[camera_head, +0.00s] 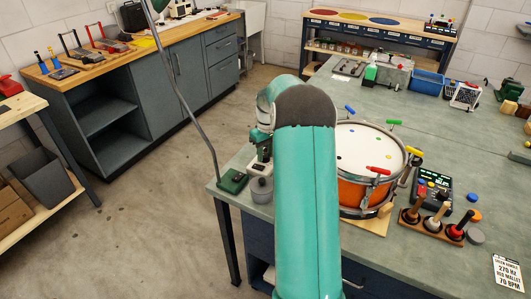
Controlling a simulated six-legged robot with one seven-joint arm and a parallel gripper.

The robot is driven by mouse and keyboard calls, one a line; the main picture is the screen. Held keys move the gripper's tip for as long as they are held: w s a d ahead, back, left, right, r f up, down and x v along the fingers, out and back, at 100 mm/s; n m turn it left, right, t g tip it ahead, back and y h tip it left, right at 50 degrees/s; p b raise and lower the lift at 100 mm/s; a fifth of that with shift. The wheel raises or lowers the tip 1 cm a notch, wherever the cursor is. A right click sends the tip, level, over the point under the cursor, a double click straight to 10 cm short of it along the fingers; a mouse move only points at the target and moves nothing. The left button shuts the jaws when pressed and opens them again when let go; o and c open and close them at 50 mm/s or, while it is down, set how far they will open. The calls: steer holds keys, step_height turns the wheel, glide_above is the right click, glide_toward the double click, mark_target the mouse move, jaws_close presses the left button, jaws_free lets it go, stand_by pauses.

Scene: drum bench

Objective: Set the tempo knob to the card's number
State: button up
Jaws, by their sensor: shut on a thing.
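The card (508,274) lies at the bench's front right; its last line reads 70 BPM. My gripper (259,164) is small at the left end of the bench, left of the drum and partly behind my teal arm. It points down and is shut, with its fingertips at a small dark and white spot. The tempo knob there is too small and covered to make out, and its setting cannot be read. A grey round piece with a narrow top (262,191) stands just in front of the gripper. A dark box with a lit display (433,186) stands right of the drum.
The orange drum (357,194) stands on a wooden base. A mallet rack (437,225) stands front right. A lamp's green base (232,181) and grey pole rise close to the gripper's left. A blue bin (426,83) is at the back. The right bench middle is clear.

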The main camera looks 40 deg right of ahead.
steer(key=shift+n, duration=0.6)
steer(key=o, duration=1)
steer(key=shift+c, duration=0.2)
